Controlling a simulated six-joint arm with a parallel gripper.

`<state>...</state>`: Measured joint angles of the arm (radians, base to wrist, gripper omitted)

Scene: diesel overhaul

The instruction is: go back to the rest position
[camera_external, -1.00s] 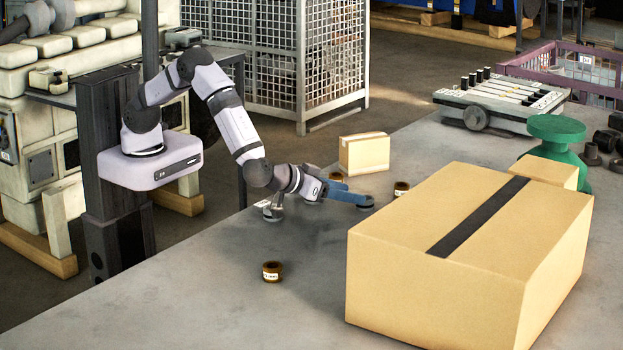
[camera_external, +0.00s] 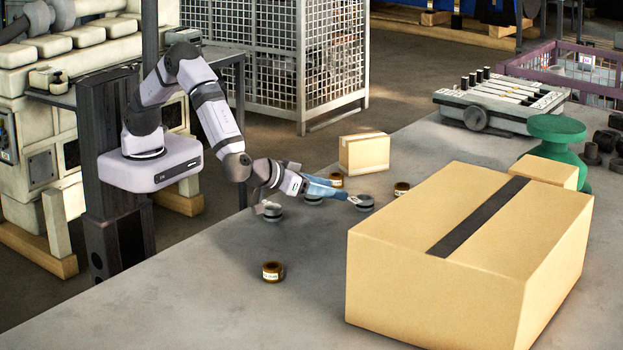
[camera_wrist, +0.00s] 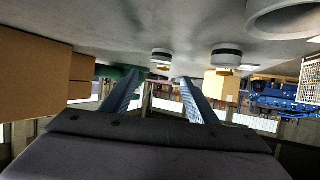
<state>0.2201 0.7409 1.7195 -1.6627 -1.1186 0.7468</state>
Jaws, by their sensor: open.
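My gripper (camera_external: 343,192) is low over the table, to the left of the large carton. Its two blue fingers point right and show apart and empty in the wrist view (camera_wrist: 157,82). A dark round part (camera_external: 365,203) sits on the table just beyond the fingertips; whether they touch it is hard to tell in the external view. Another dark part (camera_external: 313,200) is below the fingers, partly hidden, and a third (camera_external: 272,212) is below my wrist. The wrist view appears upside down, with the table (camera_wrist: 120,30) at the top.
A large carton (camera_external: 430,290) fills the table's right front. A small carton (camera_external: 364,154) stands behind my gripper. A green stand (camera_external: 556,135) is farther back. The front left table is clear.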

